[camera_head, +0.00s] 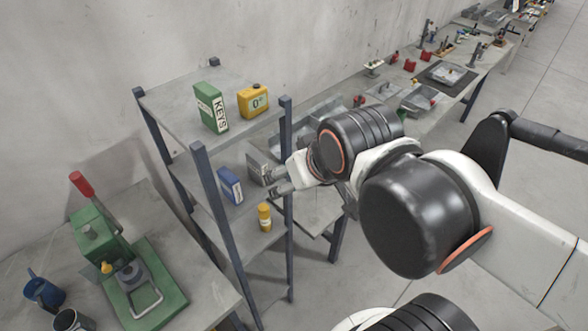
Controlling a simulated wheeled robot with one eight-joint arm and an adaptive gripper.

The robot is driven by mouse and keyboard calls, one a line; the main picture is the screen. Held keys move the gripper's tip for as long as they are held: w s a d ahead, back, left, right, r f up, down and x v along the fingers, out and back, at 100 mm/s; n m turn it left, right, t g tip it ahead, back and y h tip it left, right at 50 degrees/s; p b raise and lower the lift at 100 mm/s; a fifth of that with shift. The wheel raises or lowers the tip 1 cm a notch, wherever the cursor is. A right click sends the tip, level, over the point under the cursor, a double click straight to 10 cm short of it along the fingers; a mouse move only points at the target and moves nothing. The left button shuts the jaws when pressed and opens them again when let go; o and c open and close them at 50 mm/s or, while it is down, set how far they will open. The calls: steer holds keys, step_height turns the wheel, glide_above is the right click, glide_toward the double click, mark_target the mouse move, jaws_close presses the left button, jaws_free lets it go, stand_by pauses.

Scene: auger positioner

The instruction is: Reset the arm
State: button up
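My arm reaches in from the right. My gripper (273,182) is at the right side of the shelf unit (185,112), at the height of its middle shelf. Its two fingers look spread apart, with nothing seen held between them. A grey box (256,164) stands right by the fingertips, partly behind them; I cannot tell whether they touch. A blue box (230,186) stands to the left of the gripper, and a yellow bottle (264,217) is below it.
A green KEYS box (211,108) and a yellow canister (253,101) stand on the top shelf. A dark shelf post (287,150) is close to my gripper. A green press (115,260) with a red handle is at lower left. A long cluttered workbench (470,75) runs along the wall.

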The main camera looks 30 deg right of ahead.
step_height(320, 180, down, 30)
steer(key=b, duration=2.9)
steer(key=shift+r+b, duration=0.15)
steer(key=shift+b, duration=0.15)
